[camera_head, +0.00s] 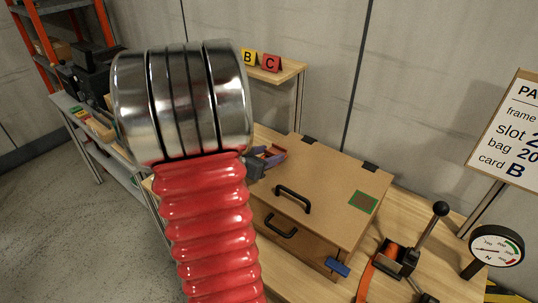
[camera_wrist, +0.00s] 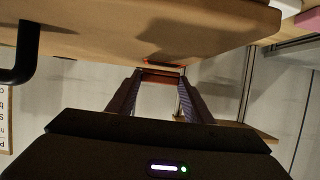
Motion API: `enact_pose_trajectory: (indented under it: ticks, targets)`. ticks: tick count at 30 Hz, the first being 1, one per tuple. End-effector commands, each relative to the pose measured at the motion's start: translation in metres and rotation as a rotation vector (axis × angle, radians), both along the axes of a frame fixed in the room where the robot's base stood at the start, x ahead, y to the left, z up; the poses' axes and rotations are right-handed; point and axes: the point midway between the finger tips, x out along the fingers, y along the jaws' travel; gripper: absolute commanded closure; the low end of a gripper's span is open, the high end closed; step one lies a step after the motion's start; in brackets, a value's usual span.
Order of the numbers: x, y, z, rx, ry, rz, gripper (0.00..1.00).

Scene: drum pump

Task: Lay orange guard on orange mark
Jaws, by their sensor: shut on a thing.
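My gripper (camera_head: 270,159) is at the back left edge of a wooden box, partly hidden behind a large red ribbed hose-like part with a metal end. In the wrist view its two fingers (camera_wrist: 160,84) are shut on a thin orange-brown bar, which I take to be the orange guard (camera_wrist: 160,75). A small orange-red piece also shows by the fingertips in the head view (camera_head: 281,151). The guard is close to the box; I cannot tell whether they touch. I cannot pick out the orange mark in either view.
At right are a black lever clamp (camera_head: 405,260) with an orange strap (camera_head: 366,283), a dial gauge (camera_head: 497,245) and a sign (camera_head: 510,130). Cards (camera_head: 261,60) stand behind.

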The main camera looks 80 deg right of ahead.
Motion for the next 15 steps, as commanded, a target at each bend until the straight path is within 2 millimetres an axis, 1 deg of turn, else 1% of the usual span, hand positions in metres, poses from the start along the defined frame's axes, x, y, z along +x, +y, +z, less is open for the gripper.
enact_pose_trajectory:
  ticks: [1,3,15]
  targets:
    - [-0.0001,0.0002,-0.0056,0.002,0.003,0.0,0.75]
    - [0.0,0.0001,-0.0086,0.0,0.001,0.0,0.75]
    - [0.0003,0.0002,-0.0121,0.0,0.0,0.001,0.75]
